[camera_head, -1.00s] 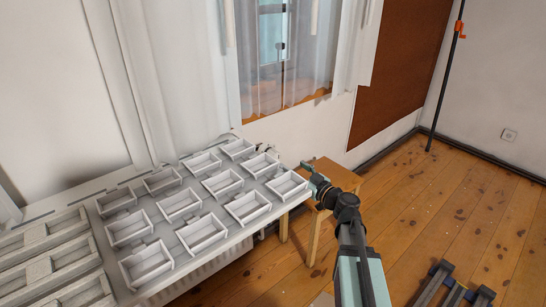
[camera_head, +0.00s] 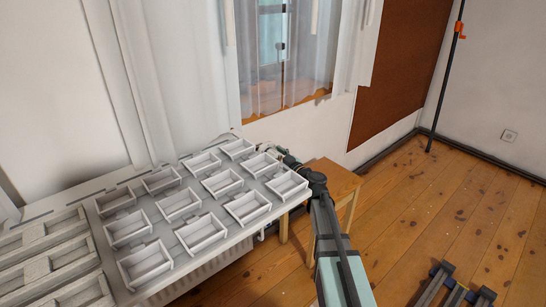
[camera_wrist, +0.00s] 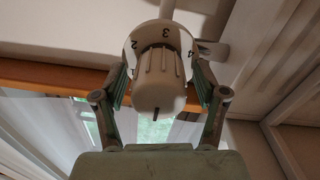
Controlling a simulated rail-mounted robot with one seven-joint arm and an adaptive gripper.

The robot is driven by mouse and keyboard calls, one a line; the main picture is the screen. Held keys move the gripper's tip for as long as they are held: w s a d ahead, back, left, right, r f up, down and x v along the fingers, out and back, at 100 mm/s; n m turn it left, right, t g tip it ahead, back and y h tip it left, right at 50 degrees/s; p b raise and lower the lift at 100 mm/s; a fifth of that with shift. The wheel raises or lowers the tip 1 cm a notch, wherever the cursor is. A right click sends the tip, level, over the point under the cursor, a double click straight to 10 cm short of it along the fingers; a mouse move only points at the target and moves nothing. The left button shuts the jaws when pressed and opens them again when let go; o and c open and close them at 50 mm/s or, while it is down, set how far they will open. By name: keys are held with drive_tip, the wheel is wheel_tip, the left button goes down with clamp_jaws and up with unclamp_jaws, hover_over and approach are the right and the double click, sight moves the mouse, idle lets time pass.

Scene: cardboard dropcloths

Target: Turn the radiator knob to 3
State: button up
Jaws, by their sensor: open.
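The radiator knob (camera_wrist: 158,92) is white and ribbed and fills the middle of the wrist view. Its collar (camera_wrist: 164,32) shows the numerals 2, 3 and 4, with 3 near the top centre. A dark mark shows on the knob's near end. My gripper (camera_wrist: 161,82) is open, with one finger on each side of the knob; I cannot tell whether they touch it. In the head view my gripper (camera_head: 284,155) is by the far right corner of the table, and the knob cannot be made out there.
A white table (camera_head: 240,238) with several open white trays stands left of my arm. A white ribbed radiator (camera_head: 222,262) shows below its edge.

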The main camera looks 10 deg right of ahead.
drive_tip(key=c, duration=1.1)
drive_tip(key=shift+c, duration=0.2)
drive_tip(key=shift+m+b, duration=0.3)
drive_tip(key=shift+b, duration=0.05)
